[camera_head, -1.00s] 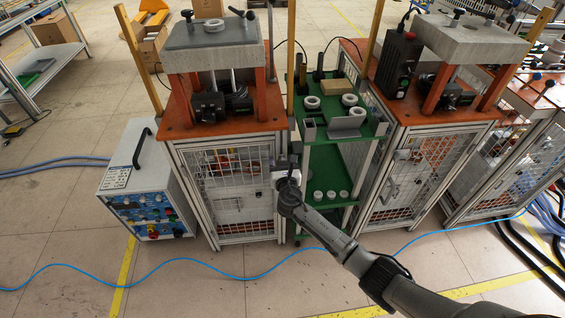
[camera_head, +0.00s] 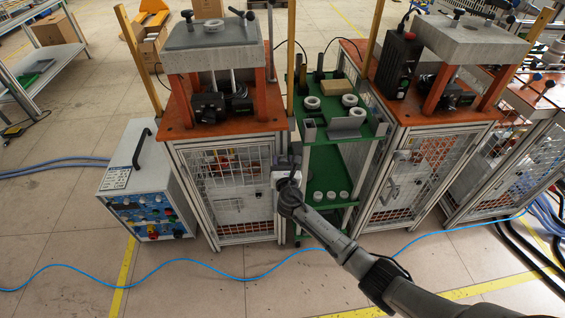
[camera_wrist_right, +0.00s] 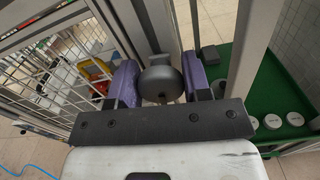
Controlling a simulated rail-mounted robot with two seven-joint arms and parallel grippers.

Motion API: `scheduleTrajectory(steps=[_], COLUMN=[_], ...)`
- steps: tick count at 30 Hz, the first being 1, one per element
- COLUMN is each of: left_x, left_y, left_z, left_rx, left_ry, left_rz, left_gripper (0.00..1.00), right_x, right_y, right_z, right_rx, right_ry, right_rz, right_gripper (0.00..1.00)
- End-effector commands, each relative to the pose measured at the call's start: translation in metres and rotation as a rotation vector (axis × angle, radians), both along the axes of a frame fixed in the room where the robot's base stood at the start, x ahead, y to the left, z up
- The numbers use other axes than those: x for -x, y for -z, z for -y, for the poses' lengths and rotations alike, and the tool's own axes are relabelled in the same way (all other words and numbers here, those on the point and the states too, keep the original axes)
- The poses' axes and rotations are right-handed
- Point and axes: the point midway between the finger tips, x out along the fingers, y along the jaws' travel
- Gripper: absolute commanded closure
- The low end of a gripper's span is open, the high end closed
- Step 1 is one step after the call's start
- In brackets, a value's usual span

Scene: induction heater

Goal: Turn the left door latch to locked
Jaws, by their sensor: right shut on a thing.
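The left cabinet's mesh door (camera_head: 237,190) is shut in its frame, and the mesh also shows at the left of the wrist view (camera_wrist_right: 60,75). The dark, round-ended latch (camera_wrist_right: 160,82) is at the door's right edge in the wrist view. My right gripper (camera_head: 287,160) is at the right front edge of the left cabinet. In the wrist view its purple fingers (camera_wrist_right: 159,84) stand on both sides of the latch and are shut on it. In the head view the gripper hides the latch. My left gripper is not in view.
A green shelf cart (camera_head: 328,160) with several light rings stands just right of my gripper. The right cabinet (camera_head: 410,185) is beyond it. A blue and white control box (camera_head: 148,185) stands at the left. A blue cable (camera_head: 190,272) crosses the open floor in front.

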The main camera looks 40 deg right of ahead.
Motion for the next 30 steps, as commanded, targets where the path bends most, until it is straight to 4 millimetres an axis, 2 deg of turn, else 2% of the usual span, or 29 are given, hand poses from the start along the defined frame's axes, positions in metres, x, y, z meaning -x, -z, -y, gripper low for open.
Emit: scheduleTrajectory(steps=[30], left_x=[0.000], left_y=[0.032], left_z=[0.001], left_rx=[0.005], left_ry=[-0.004], left_rz=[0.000], left_gripper=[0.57], right_x=[0.002], right_y=[0.005], right_z=[0.002], right_rx=[-0.811], right_ry=[0.002], right_rz=[0.496], right_gripper=[0.79])
